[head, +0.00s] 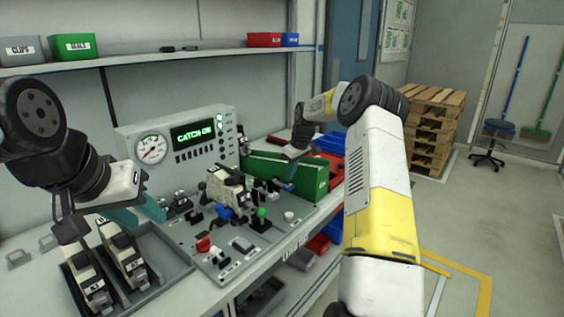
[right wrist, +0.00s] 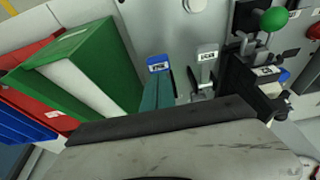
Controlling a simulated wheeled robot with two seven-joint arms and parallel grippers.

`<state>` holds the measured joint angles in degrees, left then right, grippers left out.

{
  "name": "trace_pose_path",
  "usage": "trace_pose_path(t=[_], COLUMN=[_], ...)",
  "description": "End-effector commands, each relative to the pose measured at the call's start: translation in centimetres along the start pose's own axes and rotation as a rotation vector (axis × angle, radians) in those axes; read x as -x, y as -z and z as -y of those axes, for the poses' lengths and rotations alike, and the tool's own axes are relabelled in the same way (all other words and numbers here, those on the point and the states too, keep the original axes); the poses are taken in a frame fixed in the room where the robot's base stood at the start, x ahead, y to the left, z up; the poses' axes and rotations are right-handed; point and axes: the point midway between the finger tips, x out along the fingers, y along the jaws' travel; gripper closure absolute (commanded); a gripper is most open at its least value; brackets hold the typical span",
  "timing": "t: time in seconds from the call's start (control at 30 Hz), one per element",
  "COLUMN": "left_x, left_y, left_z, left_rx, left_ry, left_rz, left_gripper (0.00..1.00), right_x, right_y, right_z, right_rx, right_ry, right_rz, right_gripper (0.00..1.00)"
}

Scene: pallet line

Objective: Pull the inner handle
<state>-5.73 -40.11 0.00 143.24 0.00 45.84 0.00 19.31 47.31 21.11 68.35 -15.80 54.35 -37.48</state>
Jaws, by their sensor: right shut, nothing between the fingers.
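I cannot tell for sure which part is the inner handle. The grey panel (head: 212,262) carries several levers, among them a green-ball lever (head: 262,212), which also shows in the right wrist view (right wrist: 274,19), and a clamp-like unit (head: 228,186) with blue parts. My right gripper (head: 289,186) is shut and empty over the panel's right side, by the green crate. In the right wrist view its teal fingers (right wrist: 157,84) end at a blue labelled piece (right wrist: 158,63); contact is unclear. A grey labelled piece (right wrist: 207,55) is beside it. My left gripper (head: 140,212) is open and empty left of the panel.
A console (head: 180,140) behind the panel reads "CATCH ON". A green crate (head: 290,172) stands close to my right gripper, with red and blue bins behind. A dark tray (head: 180,268) holds two units at the left. Pallets (head: 433,128) stand on the floor beyond.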

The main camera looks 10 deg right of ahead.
Motion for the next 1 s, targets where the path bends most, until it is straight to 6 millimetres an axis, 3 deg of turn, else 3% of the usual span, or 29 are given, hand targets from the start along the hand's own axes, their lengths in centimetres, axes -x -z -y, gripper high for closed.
trace_pose_path(t=[0.2,0.67,1.0], left_x=[0.0,0.0,0.0], left_y=[0.0,0.0,0.0], left_z=[0.0,0.0,0.0], left_rx=[0.000,0.000,0.000], left_ry=[0.000,0.000,0.000], left_rz=[0.000,0.000,0.000], left_gripper=[0.64,0.64,0.64], right_x=[-2.1,-2.5,-4.2], right_y=[-0.7,-0.9,-2.4], right_z=[-0.1,-0.1,-0.1], right_rx=[-0.001,-0.001,-0.005], right_ry=[0.000,0.000,0.002], right_rz=[-0.001,-0.008,-0.219], right_gripper=[1.00,1.00,1.00])
